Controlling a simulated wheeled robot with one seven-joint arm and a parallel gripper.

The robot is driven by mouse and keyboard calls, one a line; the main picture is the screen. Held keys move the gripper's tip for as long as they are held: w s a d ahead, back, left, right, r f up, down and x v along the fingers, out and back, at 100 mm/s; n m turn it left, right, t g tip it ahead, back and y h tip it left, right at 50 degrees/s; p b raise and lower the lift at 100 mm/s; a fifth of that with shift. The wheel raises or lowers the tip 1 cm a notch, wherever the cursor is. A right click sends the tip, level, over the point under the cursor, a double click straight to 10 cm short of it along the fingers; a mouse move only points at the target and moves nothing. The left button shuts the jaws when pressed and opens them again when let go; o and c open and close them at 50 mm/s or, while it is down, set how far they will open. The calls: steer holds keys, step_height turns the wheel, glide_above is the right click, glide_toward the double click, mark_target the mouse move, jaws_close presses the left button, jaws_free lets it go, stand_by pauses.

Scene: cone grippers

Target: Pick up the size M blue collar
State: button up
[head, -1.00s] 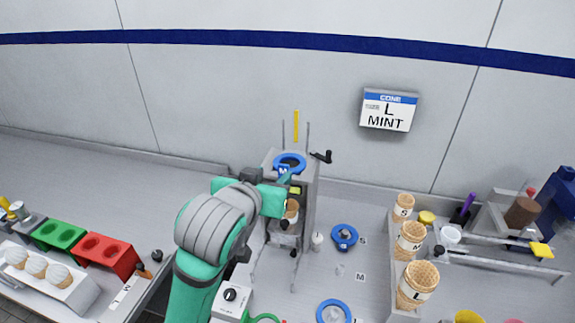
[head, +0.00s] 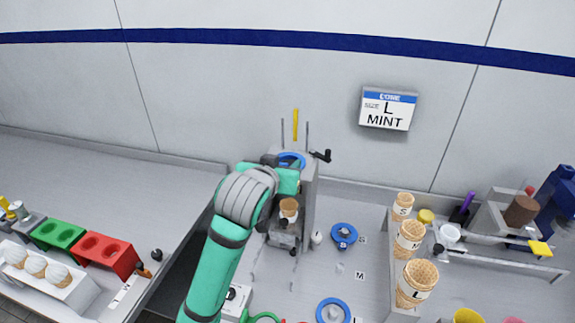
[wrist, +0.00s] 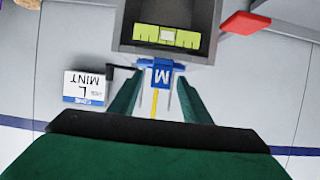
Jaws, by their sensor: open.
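The size M blue collar (head: 292,159) sits on top of the grey upright stand, partly hidden behind my arm. In the wrist view its blue tab with a white M (wrist: 162,76) faces me below the grey machine body. My gripper (wrist: 158,100) is open, with one green finger on each side of the tab and a gap showing between them. In the head view my gripper (head: 288,180) is at the stand's upper part, its fingertips mostly hidden.
The stand (head: 308,185) has a black crank and holds a cone (head: 289,208) lower down. Two other blue collars lie on the counter, one by an S label (head: 343,234) and one by an L label (head: 333,311). A cone rack (head: 400,290) stands at right. The sign (head: 388,108) reads L MINT.

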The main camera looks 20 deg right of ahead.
jaws_close()
steer(key=shift+r, duration=0.15)
